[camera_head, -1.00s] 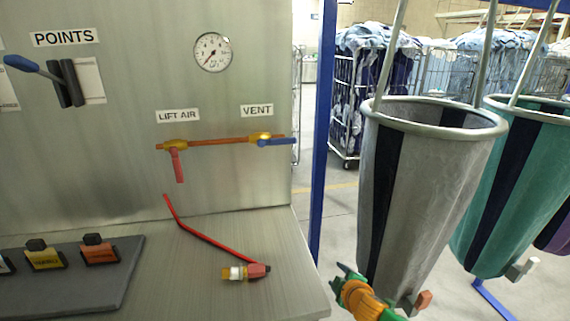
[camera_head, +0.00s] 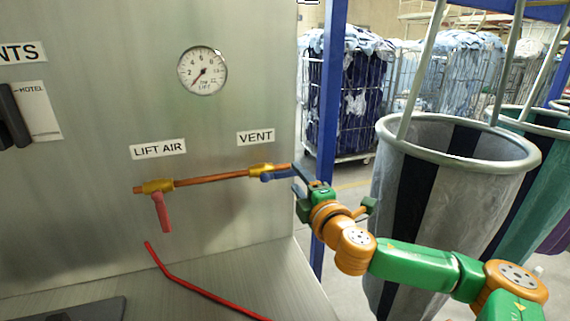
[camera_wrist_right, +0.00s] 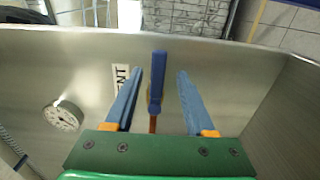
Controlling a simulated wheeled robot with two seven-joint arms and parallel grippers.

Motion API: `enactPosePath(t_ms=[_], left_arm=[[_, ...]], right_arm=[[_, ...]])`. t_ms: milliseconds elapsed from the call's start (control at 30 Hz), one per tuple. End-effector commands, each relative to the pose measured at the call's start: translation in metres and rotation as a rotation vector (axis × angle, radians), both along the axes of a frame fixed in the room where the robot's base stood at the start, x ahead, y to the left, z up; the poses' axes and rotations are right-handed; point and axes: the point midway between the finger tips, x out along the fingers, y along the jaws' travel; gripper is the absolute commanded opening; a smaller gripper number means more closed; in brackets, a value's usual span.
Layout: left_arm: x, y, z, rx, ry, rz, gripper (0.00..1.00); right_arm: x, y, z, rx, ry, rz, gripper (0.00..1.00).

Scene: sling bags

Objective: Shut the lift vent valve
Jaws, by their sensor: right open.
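The vent valve has a yellow body (camera_head: 262,169) on the copper pipe under the VENT label (camera_head: 255,137). Its blue lever (camera_head: 273,177) lies roughly in line with the pipe, pointing right; in the right wrist view the lever (camera_wrist_right: 157,80) shows between the fingers. My right gripper (camera_head: 296,178) is open at the lever's right end, one finger on each side of it in the right wrist view (camera_wrist_right: 160,73), with gaps visible. The fingers partly hide the lever's end in the head view. My left gripper is out of view.
The LIFT AIR valve (camera_head: 158,187) has a red lever hanging down, left on the same pipe. A pressure gauge (camera_head: 202,71) is above. A red hose (camera_head: 195,287) lies on the steel ledge. A blue post (camera_head: 330,110) and a grey sling bag (camera_head: 450,190) stand to the right.

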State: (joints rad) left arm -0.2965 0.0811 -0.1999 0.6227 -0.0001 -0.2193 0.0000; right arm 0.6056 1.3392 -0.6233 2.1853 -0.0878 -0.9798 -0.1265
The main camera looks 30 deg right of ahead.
Motion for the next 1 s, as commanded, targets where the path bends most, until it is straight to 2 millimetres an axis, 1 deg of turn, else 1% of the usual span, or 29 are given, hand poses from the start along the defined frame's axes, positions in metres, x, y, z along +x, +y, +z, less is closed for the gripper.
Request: enactPosePath(t_ms=[33, 100, 233, 367, 567, 600, 667, 700, 767, 800, 1000], left_arm=[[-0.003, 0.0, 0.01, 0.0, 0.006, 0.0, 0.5], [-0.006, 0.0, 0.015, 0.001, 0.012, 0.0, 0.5], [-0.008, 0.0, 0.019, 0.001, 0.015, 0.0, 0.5], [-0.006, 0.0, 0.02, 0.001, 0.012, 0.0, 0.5], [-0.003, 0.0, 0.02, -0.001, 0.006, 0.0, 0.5], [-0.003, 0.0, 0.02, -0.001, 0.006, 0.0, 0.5], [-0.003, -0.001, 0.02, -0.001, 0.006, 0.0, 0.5], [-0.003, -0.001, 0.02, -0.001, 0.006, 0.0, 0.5], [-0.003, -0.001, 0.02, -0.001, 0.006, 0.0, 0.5], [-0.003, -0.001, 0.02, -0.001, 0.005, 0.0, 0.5], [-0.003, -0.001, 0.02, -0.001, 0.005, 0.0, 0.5]], right_arm=[[0.009, -0.003, 0.007, 0.005, -0.002, -0.003, 0.55], [0.021, -0.005, 0.005, 0.004, -0.001, -0.002, 0.55], [0.035, -0.009, 0.003, 0.003, -0.001, -0.002, 0.55], [0.042, -0.01, 0.001, 0.0, 0.0, -0.001, 0.55], [0.042, -0.01, 0.0, -0.001, 0.0, 0.0, 0.55], [0.042, -0.01, 0.0, -0.001, 0.0, 0.0, 0.5], [0.042, -0.01, 0.0, 0.0, 0.0, 0.0, 0.33], [0.042, -0.01, 0.0, 0.0, 0.0, 0.0, 0.23], [0.042, -0.01, 0.0, 0.0, 0.0, 0.0, 0.06], [0.042, -0.01, 0.0, 0.0, 0.0, 0.0, 0.0], [0.042, -0.01, 0.001, 0.0, -0.001, -0.001, 0.0]])
